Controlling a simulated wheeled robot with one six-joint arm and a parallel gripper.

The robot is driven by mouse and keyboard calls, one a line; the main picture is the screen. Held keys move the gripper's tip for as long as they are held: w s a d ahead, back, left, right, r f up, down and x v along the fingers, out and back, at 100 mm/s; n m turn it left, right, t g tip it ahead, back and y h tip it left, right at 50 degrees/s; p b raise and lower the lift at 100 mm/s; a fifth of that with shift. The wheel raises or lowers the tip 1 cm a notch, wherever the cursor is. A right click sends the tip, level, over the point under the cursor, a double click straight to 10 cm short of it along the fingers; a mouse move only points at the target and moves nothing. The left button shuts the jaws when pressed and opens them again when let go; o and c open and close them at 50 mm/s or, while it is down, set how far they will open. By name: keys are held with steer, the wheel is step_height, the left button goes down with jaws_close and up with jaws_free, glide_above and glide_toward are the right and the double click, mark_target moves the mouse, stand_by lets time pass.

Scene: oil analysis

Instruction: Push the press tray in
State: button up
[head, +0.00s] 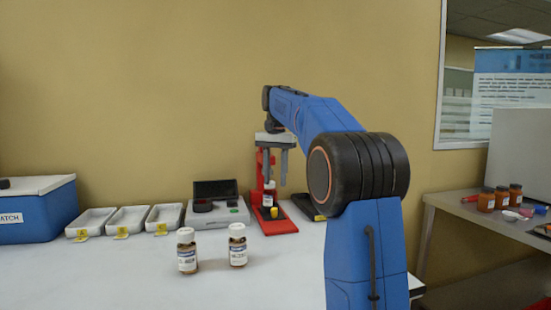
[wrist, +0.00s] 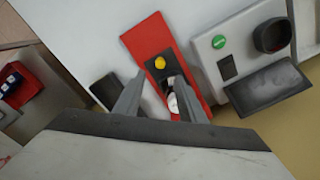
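The red press (head: 262,180) stands at the back of the white table, with its flat red base (head: 285,227) reaching forward. A yellow knob (head: 274,212) sits at the front of the press tray and also shows in the wrist view (wrist: 160,62). A white-capped vial (head: 267,199) stands behind the knob and shows between my fingers in the wrist view (wrist: 173,103). The tray's edges are too small to tell clearly. My gripper (head: 275,180) is open and empty above the press, fingers pointing down. In the wrist view my gripper (wrist: 163,82) spans the red base (wrist: 148,40).
A grey device (head: 216,214) with a green button stands left of the press. A dark flat device (head: 307,207) lies to its right, partly behind my arm. Two labelled bottles (head: 187,252) (head: 237,245) stand in front. White trays (head: 128,220) and a blue box (head: 37,212) are further left.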

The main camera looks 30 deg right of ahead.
step_height(320, 180, up, 7)
glide_above(274, 208)
steer(key=shift+s+d+f, duration=0.1)
steer(key=shift+s+d, duration=0.05)
steer(key=shift+s, duration=0.1)
steer(key=shift+c, duration=0.6)
steer(key=shift+c, duration=0.9)
steer(key=s+a+f+t+h, duration=0.1)
steer(key=s+a+t+h, duration=0.25)
steer(key=a, duration=0.25)
steer(key=shift+g, duration=0.45)
steer(key=x, duration=1.7)
steer(key=shift+s+d+f, duration=0.15)
steer(key=shift+s+f, duration=0.1)
steer(key=shift+s, duration=0.1)
steer(key=shift+c, duration=0.5)
jaws_close()
